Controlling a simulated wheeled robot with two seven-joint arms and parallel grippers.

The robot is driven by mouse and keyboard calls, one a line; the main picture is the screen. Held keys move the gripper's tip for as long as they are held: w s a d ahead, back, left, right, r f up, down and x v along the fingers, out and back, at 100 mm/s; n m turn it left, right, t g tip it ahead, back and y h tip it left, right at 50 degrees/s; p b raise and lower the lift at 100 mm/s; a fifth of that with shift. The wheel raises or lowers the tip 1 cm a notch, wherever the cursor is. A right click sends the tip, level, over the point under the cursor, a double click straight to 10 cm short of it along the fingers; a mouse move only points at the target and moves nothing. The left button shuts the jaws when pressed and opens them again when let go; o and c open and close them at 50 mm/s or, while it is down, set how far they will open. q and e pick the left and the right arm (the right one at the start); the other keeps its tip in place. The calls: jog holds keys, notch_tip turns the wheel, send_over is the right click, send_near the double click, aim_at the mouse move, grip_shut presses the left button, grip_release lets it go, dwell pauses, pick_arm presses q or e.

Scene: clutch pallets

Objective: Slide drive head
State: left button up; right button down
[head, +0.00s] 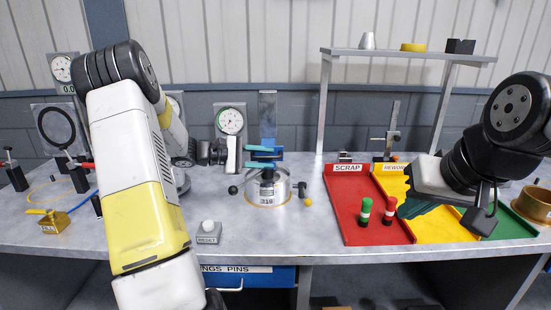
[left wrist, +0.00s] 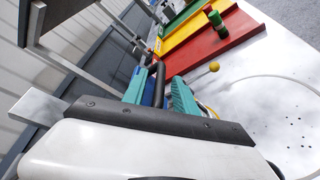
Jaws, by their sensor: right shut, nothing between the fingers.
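The slide station has an upright blue column (head: 268,112) above a round metal housing (head: 268,190) marked 319. A dark block with a blue part, which looks like the drive head, sits low on the column, largely hidden by my left gripper. My left gripper (head: 262,157) reaches in from the left, its teal fingers apart, one above the other. In the left wrist view a black bar (left wrist: 158,84) lies between those fingers, with what look like narrow gaps; contact is unclear. My right gripper (head: 415,209) is shut and empty over the yellow rework tray (head: 393,181).
The red scrap tray (head: 345,215) holds green and red pegs. A green tray (head: 510,222) is at right. A reset button box (head: 208,232) stands front left of the housing. A dial gauge (head: 231,121) stands behind. Bench in front of the housing is clear.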

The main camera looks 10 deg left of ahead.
pick_arm(q)
jog(key=v, duration=0.7)
jog(key=shift+s+a+r, duration=0.1)
jog(key=shift+s+a, duration=0.05)
jog(key=shift+a, duration=0.25)
jog(key=shift+d, duration=0.1)
